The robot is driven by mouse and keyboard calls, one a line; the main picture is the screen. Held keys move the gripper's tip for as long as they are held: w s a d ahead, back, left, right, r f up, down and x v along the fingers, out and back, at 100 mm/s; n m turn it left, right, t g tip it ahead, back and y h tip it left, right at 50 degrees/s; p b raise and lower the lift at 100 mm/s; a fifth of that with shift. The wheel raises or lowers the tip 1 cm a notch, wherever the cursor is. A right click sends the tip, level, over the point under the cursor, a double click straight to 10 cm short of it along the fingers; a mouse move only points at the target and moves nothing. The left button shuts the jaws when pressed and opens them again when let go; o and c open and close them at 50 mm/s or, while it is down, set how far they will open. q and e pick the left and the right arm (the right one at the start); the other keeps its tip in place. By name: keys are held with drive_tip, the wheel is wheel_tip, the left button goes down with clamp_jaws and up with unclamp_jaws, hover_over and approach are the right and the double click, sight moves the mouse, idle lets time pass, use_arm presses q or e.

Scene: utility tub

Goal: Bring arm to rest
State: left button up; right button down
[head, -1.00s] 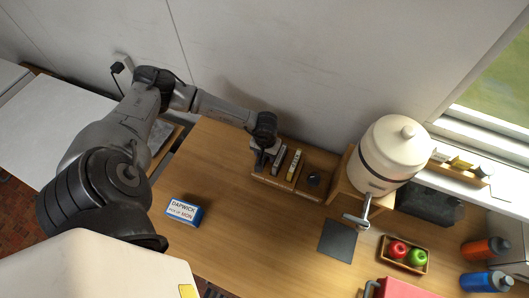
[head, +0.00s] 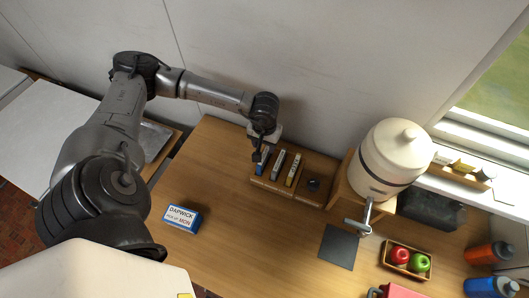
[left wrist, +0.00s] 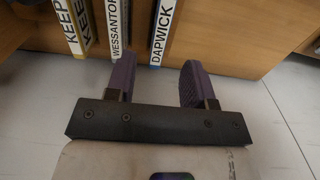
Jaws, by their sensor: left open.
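My left gripper (head: 259,153) hangs at the left end of a wooden holder (head: 306,194) by the wall. In the left wrist view its two purple fingers (left wrist: 157,76) are apart with nothing between them. Just past the fingertips stands a blue-edged piece labelled DAPWICK (left wrist: 162,32), which also shows in the head view (head: 263,160), partly behind the gripper. Beside it stand a piece labelled WESSANTO (left wrist: 119,28) and a yellow-edged KEEP piece (left wrist: 72,24). My right gripper is not in view.
A blue and white DAPWICK MON block (head: 182,218) lies on the wooden counter (head: 235,235). A cream water dispenser (head: 388,160) stands right of the holder. A dark mat (head: 338,246) and a tray of apples (head: 387,258) lie in front. The counter's middle is clear.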

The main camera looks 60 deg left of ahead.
use_arm(q)
drive_tip(key=shift+r, duration=2.15)
